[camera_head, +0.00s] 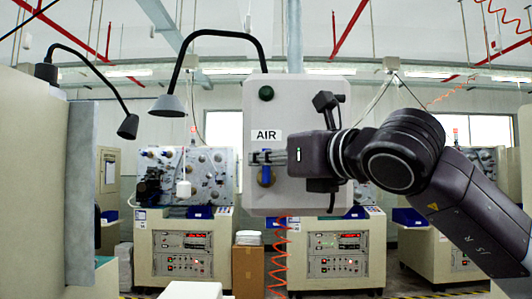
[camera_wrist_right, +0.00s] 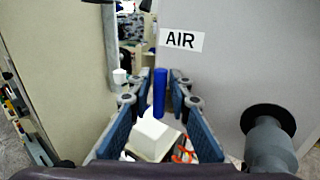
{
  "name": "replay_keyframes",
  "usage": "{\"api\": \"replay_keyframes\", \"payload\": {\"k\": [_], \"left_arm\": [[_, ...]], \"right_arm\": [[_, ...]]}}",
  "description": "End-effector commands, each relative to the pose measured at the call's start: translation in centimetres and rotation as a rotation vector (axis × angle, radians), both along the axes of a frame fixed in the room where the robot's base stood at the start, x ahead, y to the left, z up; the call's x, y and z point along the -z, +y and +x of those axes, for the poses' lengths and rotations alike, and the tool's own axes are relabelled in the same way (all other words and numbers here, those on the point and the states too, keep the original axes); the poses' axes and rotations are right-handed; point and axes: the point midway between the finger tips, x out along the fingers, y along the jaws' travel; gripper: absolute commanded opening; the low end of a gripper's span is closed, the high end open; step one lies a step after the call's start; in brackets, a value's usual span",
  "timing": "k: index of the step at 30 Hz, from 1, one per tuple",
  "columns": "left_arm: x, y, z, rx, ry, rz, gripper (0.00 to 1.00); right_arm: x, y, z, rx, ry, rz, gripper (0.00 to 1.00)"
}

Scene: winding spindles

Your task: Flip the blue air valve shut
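The blue air valve handle (camera_head: 265,176) is on the front of a light grey panel (camera_head: 310,100), just below a white AIR label (camera_head: 266,135). My right gripper (camera_head: 268,157) reaches in from the right in front of the panel, level with the handle's upper part. In the right wrist view the blue handle (camera_wrist_right: 160,92) stands upright between the two open fingers (camera_wrist_right: 158,100), with a gap on each side. I see no clear grip on it. The handle's upper end is partly hidden by the fingers in the head view. My left gripper is not in view.
A dark green button (camera_head: 266,93) sits above the label. An orange coiled hose (camera_head: 280,255) hangs below the panel. A black desk lamp (camera_head: 168,105) arches at left. Control cabinets (camera_head: 182,245) stand behind. A dark round fitting (camera_wrist_right: 268,120) is right of the fingers.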

Motion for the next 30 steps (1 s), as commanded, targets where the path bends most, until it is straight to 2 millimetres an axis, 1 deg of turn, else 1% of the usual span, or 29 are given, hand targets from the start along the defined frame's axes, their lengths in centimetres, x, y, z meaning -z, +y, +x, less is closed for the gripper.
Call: {"api": "replay_keyframes", "payload": {"k": [8,13,23,30], "left_arm": [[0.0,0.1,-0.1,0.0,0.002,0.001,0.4],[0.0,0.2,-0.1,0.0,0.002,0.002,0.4],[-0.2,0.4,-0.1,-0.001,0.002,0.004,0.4],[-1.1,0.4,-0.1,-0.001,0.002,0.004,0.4]], "right_arm": [[0.1,0.1,0.2,0.0,0.0,0.0,0.18],[0.1,0.1,0.2,0.0,0.0,0.0,0.0],[-0.1,0.2,0.2,0.0,0.0,-0.012,0.0],[-0.3,0.6,0.1,-0.001,-0.001,-0.106,0.0]]}}
